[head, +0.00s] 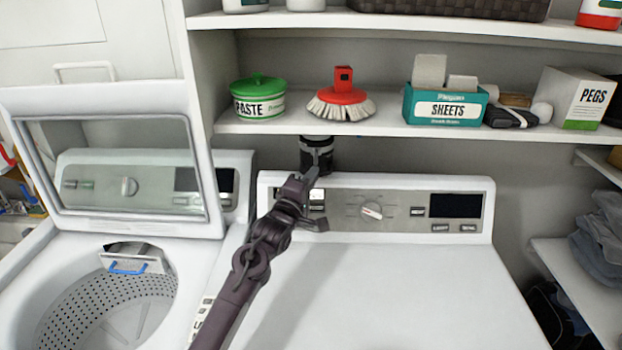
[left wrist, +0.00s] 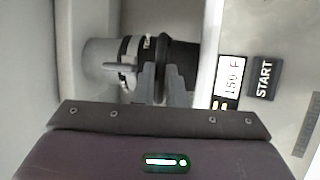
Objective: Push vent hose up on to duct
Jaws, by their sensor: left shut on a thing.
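The black vent hose (head: 322,164) stands behind the dryer's control panel, under the lower shelf; it also shows in the left wrist view (left wrist: 184,55). A metal clamp band (left wrist: 124,72) is around its end. The grey duct (left wrist: 98,52) meets that end at the left in the left wrist view, and the hose end appears to be around it; how far it overlaps is unclear. My left gripper (left wrist: 163,82) is shut on the hose, just beside the clamp. In the head view my left gripper (head: 308,178) reaches over the panel and partly covers the hose. My right gripper is out of view.
The dryer's panel (head: 460,187) is close below my left gripper. The lower shelf (head: 390,128) overhangs the hose and carries a green paste tub (head: 258,97), a red brush (head: 342,95) and a sheets box (head: 445,106). An open washer (head: 222,235) stands at left. The dryer top is clear.

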